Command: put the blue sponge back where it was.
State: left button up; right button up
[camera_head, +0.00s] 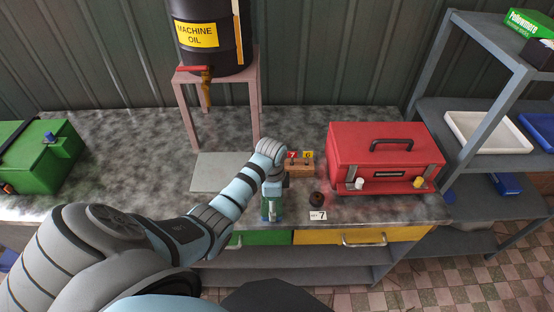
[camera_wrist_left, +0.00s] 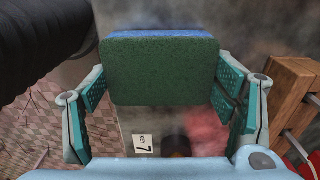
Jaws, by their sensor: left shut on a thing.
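The blue sponge (camera_wrist_left: 160,72) fills the upper middle of the left wrist view. It has a dark green face towards the camera and a blue strip along its top edge. My left gripper (camera_wrist_left: 160,95) has its teal fingers on both sides of the sponge and is shut on it. In the head view my left gripper (camera_head: 271,208) points down over the front part of the counter, left of a white label with a 7 (camera_head: 318,215). I cannot tell whether the sponge touches the counter. My right gripper is out of view.
A dark round thing (camera_head: 317,199) sits behind the label. A wooden block (camera_head: 298,168) with red and yellow number tags is close behind my gripper. A red box (camera_head: 385,155) stands right, a pink stand (camera_head: 217,77) with an oil drum behind.

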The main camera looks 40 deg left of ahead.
pick_arm(q)
jog(key=shift+f, duration=0.1)
jog(key=o, duration=1.1)
jog(key=shift+f, duration=0.1)
